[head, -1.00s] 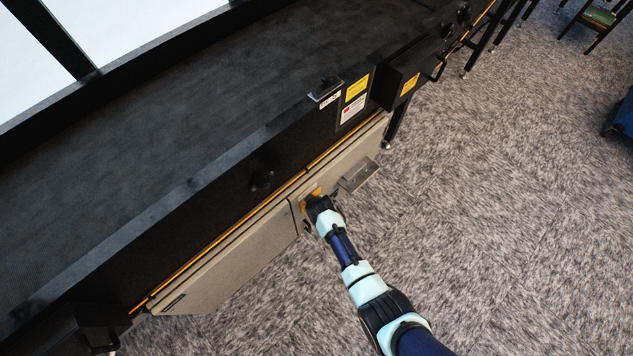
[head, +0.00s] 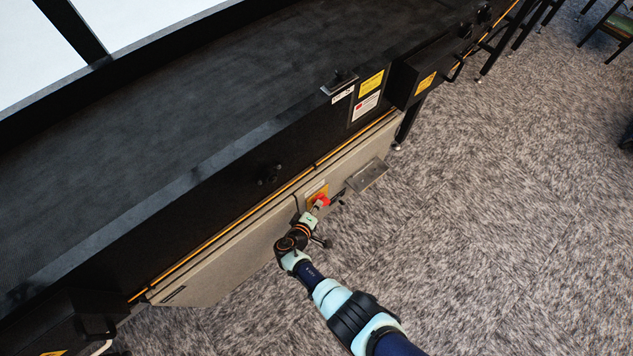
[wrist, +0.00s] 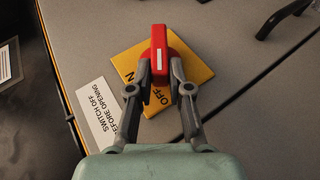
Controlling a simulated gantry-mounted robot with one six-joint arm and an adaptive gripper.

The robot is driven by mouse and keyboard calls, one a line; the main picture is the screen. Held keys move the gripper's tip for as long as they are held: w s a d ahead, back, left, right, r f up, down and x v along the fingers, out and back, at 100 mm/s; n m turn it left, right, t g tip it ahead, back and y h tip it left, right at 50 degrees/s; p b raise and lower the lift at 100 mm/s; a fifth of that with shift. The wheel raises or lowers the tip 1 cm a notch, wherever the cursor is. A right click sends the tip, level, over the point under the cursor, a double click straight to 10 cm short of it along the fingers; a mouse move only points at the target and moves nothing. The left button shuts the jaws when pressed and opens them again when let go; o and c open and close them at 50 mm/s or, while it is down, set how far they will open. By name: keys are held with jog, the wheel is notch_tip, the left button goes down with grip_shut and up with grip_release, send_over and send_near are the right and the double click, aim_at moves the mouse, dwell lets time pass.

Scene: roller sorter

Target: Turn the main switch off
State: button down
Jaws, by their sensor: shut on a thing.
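The main switch is a red handle (wrist: 159,50) with a white stripe, on a yellow plate (wrist: 190,68) lettered "OFF" and a partly hidden "N". The handle stands upright in the wrist view, at an angle to the plate's edges. My gripper (wrist: 160,80) has one finger on each side of the handle's lower part and is shut on it. In the head view the red handle (head: 323,201) shows just beyond my gripper (head: 315,209), on the beige cabinet front (head: 235,250). I cannot tell which mark the handle points to.
A "SWITCH OFF BEFORE OPENING" label (wrist: 100,112) is beside the plate. A black cabinet handle (wrist: 285,18) is at upper right in the wrist view. A grey metal box (head: 367,176) juts out right of the switch.

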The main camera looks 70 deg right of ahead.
jog(key=shift+a+f+h, duration=0.1)
jog(key=shift+f+h, duration=0.1)
jog(key=shift+h, duration=0.1)
dwell(0.4)
jog(key=c, duration=1.1)
grip_release()
jog(key=shift+s, duration=0.1)
jog(key=shift+r, duration=0.1)
jog(key=v, duration=1.2)
